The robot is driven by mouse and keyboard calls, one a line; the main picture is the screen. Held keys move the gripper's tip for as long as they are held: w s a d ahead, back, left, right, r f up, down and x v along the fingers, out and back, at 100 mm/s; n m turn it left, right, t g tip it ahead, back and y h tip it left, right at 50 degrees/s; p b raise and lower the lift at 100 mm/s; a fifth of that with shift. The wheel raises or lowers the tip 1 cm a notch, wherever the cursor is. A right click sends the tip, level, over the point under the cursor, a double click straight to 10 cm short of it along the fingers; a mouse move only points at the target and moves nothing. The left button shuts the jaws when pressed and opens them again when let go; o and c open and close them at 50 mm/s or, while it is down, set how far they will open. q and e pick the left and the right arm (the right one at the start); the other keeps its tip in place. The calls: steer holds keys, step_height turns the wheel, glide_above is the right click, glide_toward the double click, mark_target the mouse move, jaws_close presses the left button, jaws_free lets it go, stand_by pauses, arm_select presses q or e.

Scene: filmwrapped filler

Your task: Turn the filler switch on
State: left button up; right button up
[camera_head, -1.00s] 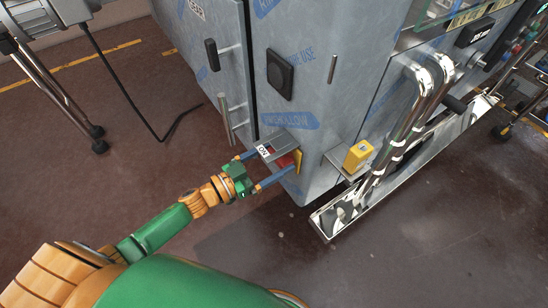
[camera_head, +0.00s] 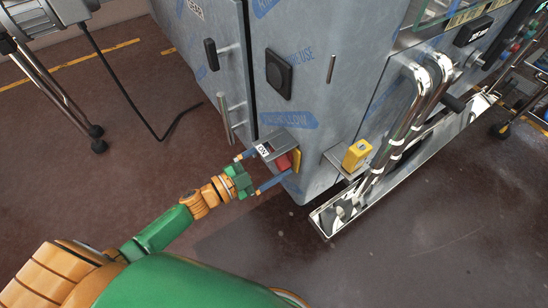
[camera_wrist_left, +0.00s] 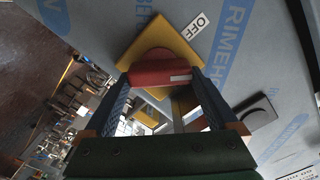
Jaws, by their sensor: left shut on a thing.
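The filler switch is a red handle (camera_head: 283,162) on a yellow plate (camera_head: 297,160), low on the grey filler cabinet near its corner. In the left wrist view the red handle (camera_wrist_left: 160,73) has a white mark and stands in front of the yellow plate (camera_wrist_left: 185,47). The fingers hide part of the handle. My right gripper is not in view.
The film-wrapped cabinet (camera_head: 305,80) rises behind the switch, with door handles (camera_head: 224,118) to the left. A yellow box (camera_head: 357,154) on a bracket and shiny pipes (camera_head: 407,120) stand to the right. A black cable (camera_head: 128,95) lies at upper left. Floor in front is clear.

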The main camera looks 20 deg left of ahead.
arm_select(q)
steer(key=m, duration=0.4)
steer(key=shift+s+f+m+b, duration=0.1)
steer(key=shift+f+m+b, duration=0.1)
steer(key=shift+m+b, duration=0.1)
steer(key=m+b, duration=0.1)
steer(key=m, duration=0.4)
steer(key=shift+d+f, duration=0.1)
steer(key=shift+m, duration=0.3)
steer(key=o, duration=1)
steer(key=v, duration=0.7)
